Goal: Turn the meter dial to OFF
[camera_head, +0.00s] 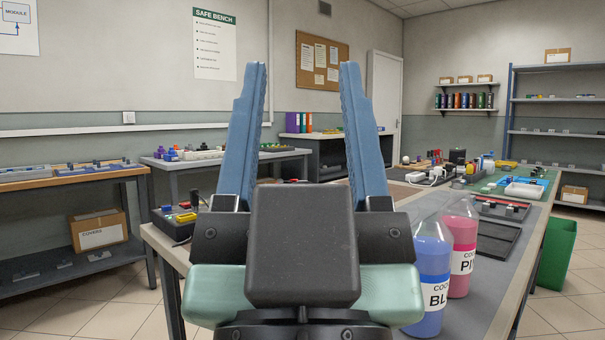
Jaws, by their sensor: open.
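My gripper (303,70) fills the middle of the view, with its two blue fingers upright, wide apart and empty. I cannot make out a meter or its dial in this view. My gripper and wrist hide much of the near table.
A blue coolant bottle (427,284) and a pink coolant bottle (460,238) stand close on the right of my gripper. Dark trays (497,240) lie beyond them. A white power strip (432,178) and tools sit farther back. A green bin (558,258) stands right of the table.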

